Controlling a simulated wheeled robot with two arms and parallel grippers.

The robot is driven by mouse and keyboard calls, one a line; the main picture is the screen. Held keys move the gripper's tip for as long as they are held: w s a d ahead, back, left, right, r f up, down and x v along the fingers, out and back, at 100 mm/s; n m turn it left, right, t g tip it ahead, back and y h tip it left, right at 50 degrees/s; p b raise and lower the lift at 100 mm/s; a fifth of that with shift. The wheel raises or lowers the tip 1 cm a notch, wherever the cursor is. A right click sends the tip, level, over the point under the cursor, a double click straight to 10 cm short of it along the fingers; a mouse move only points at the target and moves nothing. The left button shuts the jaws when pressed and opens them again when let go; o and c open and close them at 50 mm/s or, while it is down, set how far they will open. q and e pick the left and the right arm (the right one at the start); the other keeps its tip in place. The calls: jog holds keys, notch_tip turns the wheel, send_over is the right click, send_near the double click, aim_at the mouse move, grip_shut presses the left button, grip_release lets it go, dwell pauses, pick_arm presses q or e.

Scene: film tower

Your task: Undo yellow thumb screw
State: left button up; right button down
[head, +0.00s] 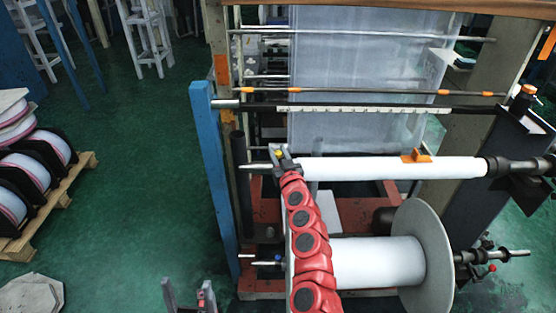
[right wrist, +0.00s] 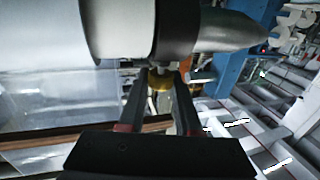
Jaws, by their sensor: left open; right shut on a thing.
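The yellow thumb screw (right wrist: 160,83) shows in the right wrist view, beside a black collar (right wrist: 177,32) at the end of the white film roll (right wrist: 128,30). The fingers of my right gripper (right wrist: 159,76) are on either side of the screw and shut on it. In the head view my right gripper (head: 281,156) is at the left end of the upper white roll (head: 390,168), with a tiny spot of yellow (head: 279,153) between the fingers. My left gripper (head: 188,298) is open and empty at the bottom edge, low and left of the machine.
A lower white roll (head: 375,262) with a grey round flange (head: 422,255) sits below. A blue post (head: 212,180) stands left of the shaft ends. A pallet with reels (head: 62,195) is at far left. The green floor between is clear.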

jog(key=n+g+y+b, duration=0.2)
jog(key=y+b, duration=0.1)
jog(key=b, duration=0.5)
jog(key=n+g+y+b, duration=0.2)
jog(key=y+b, duration=0.1)
jog(key=b, duration=0.5)
jog(key=n+g+y+b, duration=0.2)
jog(key=n+y+b, duration=0.1)
jog(key=b, duration=0.5)
jog(key=shift+f, duration=0.35)
jog(key=shift+r+n+g+y+b, duration=0.25)
jog(key=shift+n+g+y+b, duration=0.25)
jog(key=shift+b, duration=0.65)
jog(key=c, duration=0.6)
grip_release()
jog(key=b+v, duration=0.1)
jog(key=v, duration=1.6)
jog(key=shift+d, duration=0.2)
jog(key=shift+r, duration=0.15)
